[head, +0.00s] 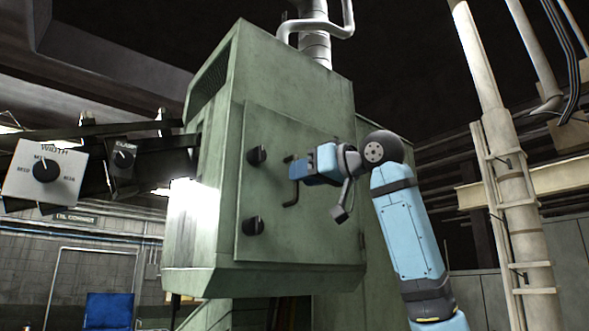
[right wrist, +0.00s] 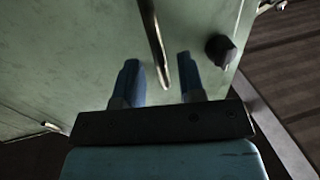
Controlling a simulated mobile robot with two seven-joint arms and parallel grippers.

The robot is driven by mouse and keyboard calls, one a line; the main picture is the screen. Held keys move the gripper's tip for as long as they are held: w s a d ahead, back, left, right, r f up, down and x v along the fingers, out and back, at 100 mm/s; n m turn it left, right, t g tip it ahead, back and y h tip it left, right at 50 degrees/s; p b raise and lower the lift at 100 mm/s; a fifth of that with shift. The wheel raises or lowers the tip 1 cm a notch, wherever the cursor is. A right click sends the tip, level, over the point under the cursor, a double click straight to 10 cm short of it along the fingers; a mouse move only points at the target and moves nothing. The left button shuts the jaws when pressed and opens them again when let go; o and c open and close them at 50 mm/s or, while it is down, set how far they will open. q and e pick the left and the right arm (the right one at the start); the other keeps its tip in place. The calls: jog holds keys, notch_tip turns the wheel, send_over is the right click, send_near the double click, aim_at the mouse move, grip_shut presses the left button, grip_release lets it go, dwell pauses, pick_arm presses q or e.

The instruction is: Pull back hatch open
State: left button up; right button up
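The green hatch (head: 275,245) is a flat door panel on the side of the large green machine housing. It lies flush against the housing and looks shut. A thin dark bar handle (head: 292,198) stands on it, partly hidden by my right gripper (head: 297,170). In the right wrist view, the handle (right wrist: 157,50) runs between the two blue fingers of my right gripper (right wrist: 160,80). The fingers are apart, with a gap on each side of the handle. My left gripper is in neither view.
Two dark round knobs sit on the hatch's left side, an upper one (head: 256,155) and a lower one (head: 252,226). A control box with a WIDTH dial (head: 46,172) stands at the left. A pale pipe column (head: 515,200) rises at the right.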

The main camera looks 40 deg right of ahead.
jog(key=shift+p+x, duration=0.35)
jog(key=shift+x, duration=0.75)
jog(key=shift+w, duration=0.25)
grip_shut()
jog(key=shift+s, duration=0.1)
